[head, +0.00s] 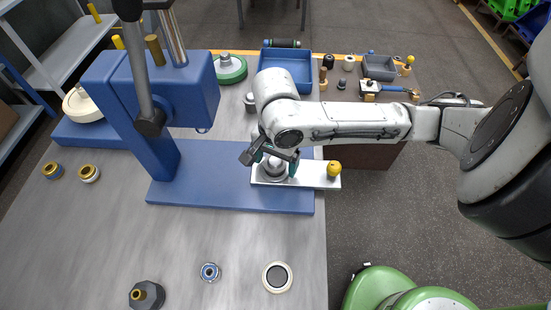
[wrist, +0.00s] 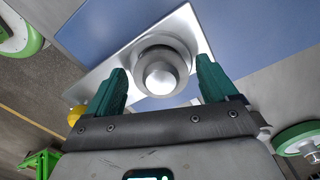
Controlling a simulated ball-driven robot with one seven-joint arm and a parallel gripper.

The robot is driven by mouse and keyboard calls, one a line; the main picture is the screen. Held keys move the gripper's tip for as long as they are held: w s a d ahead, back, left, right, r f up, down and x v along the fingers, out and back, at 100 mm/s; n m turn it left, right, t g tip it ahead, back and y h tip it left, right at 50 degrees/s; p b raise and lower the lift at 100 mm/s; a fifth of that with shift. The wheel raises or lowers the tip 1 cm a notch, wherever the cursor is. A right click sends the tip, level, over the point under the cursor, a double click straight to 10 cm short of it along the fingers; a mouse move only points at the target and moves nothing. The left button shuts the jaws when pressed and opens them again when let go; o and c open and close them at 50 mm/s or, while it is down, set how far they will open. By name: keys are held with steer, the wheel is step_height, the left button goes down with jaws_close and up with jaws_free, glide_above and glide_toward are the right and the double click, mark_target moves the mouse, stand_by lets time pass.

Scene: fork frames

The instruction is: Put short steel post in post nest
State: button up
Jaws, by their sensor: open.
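A short, round steel post (wrist: 161,76) stands on a light metal plate (wrist: 100,88), within a wider grey round collar (wrist: 151,50). I cannot tell whether this collar is the post nest or part of the post. My gripper (wrist: 162,68) is open, with one green finger on each side of the post and visible gaps between. In the head view my gripper (head: 276,163) is low over the plate (head: 312,173), and the post (head: 272,168) is partly hidden by the fingers and wrist.
The plate lies on the blue press base (head: 220,190) and carries a yellow knob (head: 333,168) at its right end. A blue press frame (head: 140,110) rises at left. A white ring (head: 277,277) and dark hexagonal part (head: 147,295) stand in front. A blue tray (head: 287,68) is behind.

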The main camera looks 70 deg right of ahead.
mark_target(276, 160)
step_height(276, 160, up, 12)
steer(key=p, duration=0.2)
steer(key=shift+r, duration=0.15)
